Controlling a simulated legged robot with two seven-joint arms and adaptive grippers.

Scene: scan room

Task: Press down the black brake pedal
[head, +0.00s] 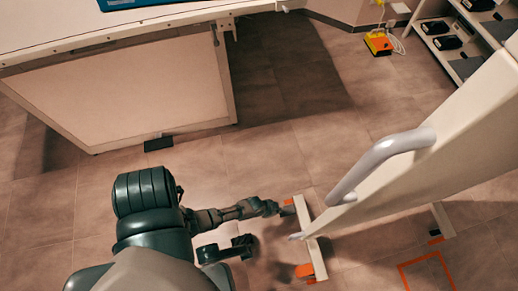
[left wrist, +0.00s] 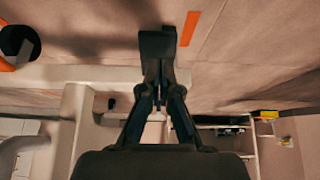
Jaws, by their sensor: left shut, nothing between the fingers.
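My left gripper (head: 272,207) reaches in from the left, low over the floor, its fingers shut and empty. In the left wrist view the closed fingers (left wrist: 157,45) point up past the pale bar (left wrist: 85,75). A black round part (left wrist: 20,43) with orange beside it is at the left. My right gripper is not in view.
The unit's pale body (head: 440,150) with a grey handle (head: 380,160) rises at the right. A white table (head: 130,85) stands at upper left, with a black block (head: 158,143) at its foot. A yellow-orange foot switch (head: 379,43) lies farther back. Open floor lies between.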

